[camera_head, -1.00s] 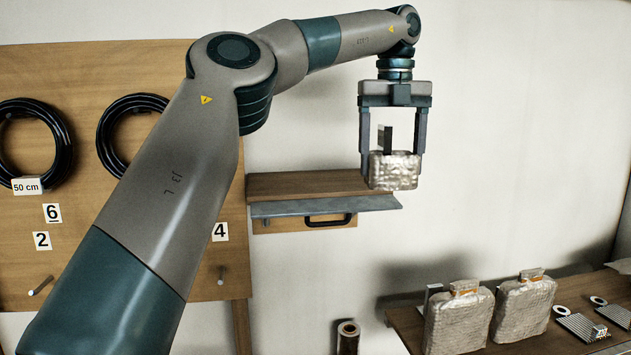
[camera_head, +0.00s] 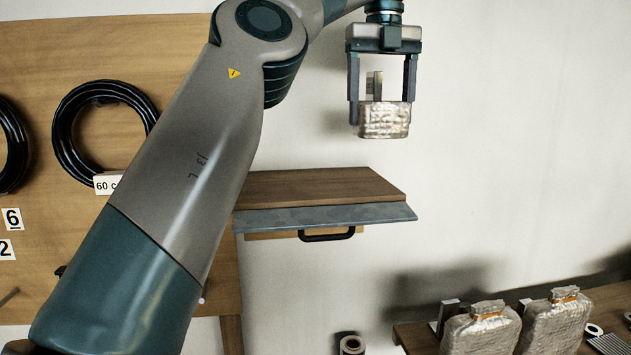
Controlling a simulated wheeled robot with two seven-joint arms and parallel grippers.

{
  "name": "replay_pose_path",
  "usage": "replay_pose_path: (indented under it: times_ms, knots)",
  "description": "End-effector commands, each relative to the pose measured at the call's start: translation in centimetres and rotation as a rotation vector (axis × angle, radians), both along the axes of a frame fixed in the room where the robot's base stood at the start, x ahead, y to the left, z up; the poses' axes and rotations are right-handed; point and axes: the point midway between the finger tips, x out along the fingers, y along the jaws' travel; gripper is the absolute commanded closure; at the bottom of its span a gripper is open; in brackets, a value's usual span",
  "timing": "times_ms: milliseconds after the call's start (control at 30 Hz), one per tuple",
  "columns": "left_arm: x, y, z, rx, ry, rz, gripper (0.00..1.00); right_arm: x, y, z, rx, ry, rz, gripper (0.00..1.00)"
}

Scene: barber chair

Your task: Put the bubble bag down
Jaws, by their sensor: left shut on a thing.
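The bubble bag (camera_head: 384,121) is a small silvery, crinkled package in the upper right-centre of the head view. My left gripper (camera_head: 382,100) points down and is shut on it, one finger at each side. The bag hangs in the air, above the level of the wooden wall shelf (camera_head: 310,187) and toward its right end, apart from it. My right gripper is not in view.
The shelf has a grey front edge and a black handle (camera_head: 327,236) below; its top is bare. Two larger wrapped packages (camera_head: 480,330) stand on a wooden table (camera_head: 415,338) at lower right.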

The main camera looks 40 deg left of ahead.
Motion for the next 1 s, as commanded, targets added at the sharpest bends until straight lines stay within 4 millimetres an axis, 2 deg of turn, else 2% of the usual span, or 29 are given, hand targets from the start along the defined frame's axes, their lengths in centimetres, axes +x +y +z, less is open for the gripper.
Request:
replay_pose_path:
  times_ms: [567,867,1000]
  knots:
    - [-0.2,0.4,-0.3,-0.003,0.005,0.0,0.5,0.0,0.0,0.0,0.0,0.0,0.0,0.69]
    - [-1.4,1.9,-1.4,-0.005,0.003,-0.004,0.5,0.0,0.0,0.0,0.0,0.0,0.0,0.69]
    - [-2.6,3.5,-2.6,-0.005,0.002,-0.001,0.5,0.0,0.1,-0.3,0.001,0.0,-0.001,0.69]
